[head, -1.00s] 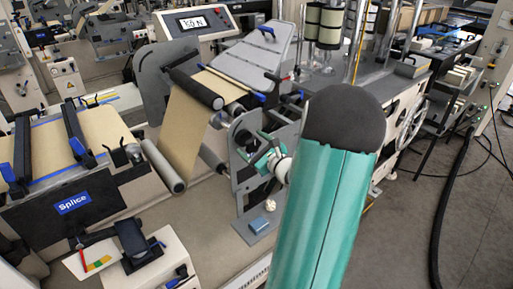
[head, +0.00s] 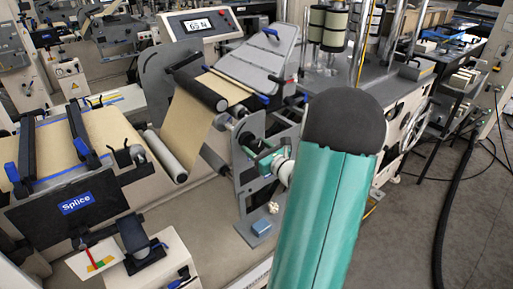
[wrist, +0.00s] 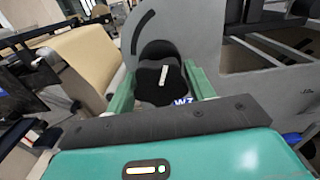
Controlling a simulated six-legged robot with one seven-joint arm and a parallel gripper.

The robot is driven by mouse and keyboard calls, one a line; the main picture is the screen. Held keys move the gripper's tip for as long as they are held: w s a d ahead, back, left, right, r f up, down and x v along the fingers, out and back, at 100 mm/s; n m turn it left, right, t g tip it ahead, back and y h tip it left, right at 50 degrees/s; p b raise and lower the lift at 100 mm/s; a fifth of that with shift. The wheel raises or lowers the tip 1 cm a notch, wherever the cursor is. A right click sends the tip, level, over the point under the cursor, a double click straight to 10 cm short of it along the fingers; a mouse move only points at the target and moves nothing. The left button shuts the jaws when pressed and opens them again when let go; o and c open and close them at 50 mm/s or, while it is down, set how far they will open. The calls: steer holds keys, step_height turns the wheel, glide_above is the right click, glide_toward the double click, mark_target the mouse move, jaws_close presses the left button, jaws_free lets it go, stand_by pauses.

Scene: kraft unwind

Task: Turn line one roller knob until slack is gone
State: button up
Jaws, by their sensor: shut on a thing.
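The roller knob (wrist: 160,92) is black and lobed with a white pointer mark, seen between my two green fingers in the wrist view. My gripper (wrist: 158,74) is shut on it, one finger at each side. In the head view my gripper (head: 258,157) is at the grey side plate (head: 272,190), and the knob is mostly hidden by it. The tan kraft web (head: 187,118) runs from the upper black roller (head: 202,90) down to a lower pale roller (head: 167,156), looking fairly straight. The display (head: 196,25) reads about 65 N.
A splice table (head: 75,203) with its own tan sheet stands at the left. A small blue block (head: 262,227) lies on the plate's foot below my gripper. A black hose (head: 450,200) lies on the floor at right, which is otherwise mostly clear there.

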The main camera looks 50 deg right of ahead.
steer(key=m, duration=0.5)
steer(key=o, duration=1)
steer(key=shift+c, duration=0.2)
steer(key=v, duration=0.7)
